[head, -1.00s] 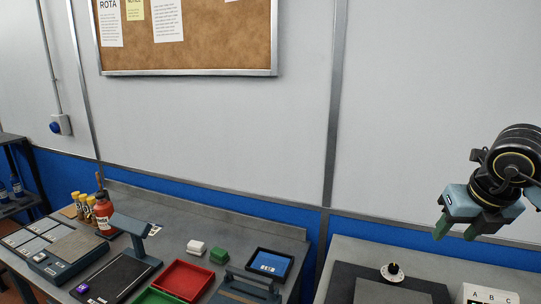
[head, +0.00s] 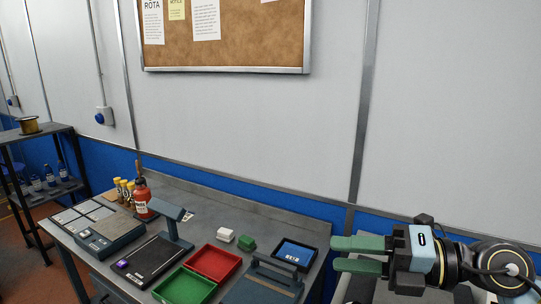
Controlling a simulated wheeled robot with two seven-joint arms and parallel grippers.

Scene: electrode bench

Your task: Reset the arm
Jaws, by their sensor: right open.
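My right gripper (head: 358,254) comes in from the right at the lower right of the head view. Its two green fingers point left and are parted, with nothing between them. It is in front of the second bench at the right and hides much of it. My left gripper is not in view.
The grey bench (head: 215,211) holds a red tray (head: 214,263), a green tray (head: 184,287), a red bottle (head: 143,201), a scale (head: 110,232), a black stand (head: 174,226) and a tablet (head: 296,253). A dark shelf (head: 40,134) stands at far left.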

